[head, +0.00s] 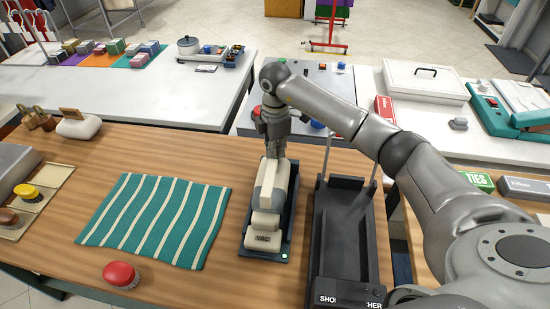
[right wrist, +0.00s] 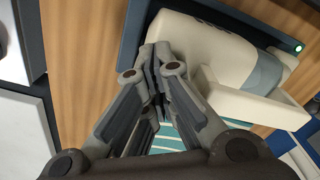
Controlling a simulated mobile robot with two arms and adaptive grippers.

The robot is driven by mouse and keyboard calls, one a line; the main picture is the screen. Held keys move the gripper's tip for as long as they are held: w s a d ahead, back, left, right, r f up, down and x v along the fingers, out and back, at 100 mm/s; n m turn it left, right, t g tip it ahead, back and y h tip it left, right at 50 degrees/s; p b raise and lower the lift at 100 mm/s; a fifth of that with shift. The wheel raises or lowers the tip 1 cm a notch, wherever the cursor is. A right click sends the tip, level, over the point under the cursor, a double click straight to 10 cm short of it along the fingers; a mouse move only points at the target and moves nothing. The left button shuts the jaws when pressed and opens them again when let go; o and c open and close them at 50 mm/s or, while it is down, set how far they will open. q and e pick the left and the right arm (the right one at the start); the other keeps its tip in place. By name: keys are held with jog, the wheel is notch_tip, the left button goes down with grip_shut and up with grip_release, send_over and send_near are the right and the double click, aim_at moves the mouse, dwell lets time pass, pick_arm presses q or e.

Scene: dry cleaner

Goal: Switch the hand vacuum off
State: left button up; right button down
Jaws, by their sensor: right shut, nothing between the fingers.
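The hand vacuum (head: 266,222) is cream with grey parts and lies on a dark blue dock (head: 247,252) on the wooden table. A small green light (head: 284,256) glows at the dock's near right corner. The vacuum also shows in the right wrist view (right wrist: 215,50), with the green light (right wrist: 298,47) at the upper right. My right gripper (head: 276,155) points down at the far end of the vacuum. Its fingers (right wrist: 157,62) are shut and empty, close to the cream body; I cannot tell whether they touch it. The vacuum's switch is not clearly visible. My left gripper is out of view.
A black rack (head: 341,265) stands right of the dock. A white table (head: 150,90) stands behind. My right arm crosses above the rack.

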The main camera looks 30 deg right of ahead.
jog(key=shift+r+p, duration=2.3)
jog(key=shift+r, duration=1.05)
jog(key=shift+f, duration=0.1)
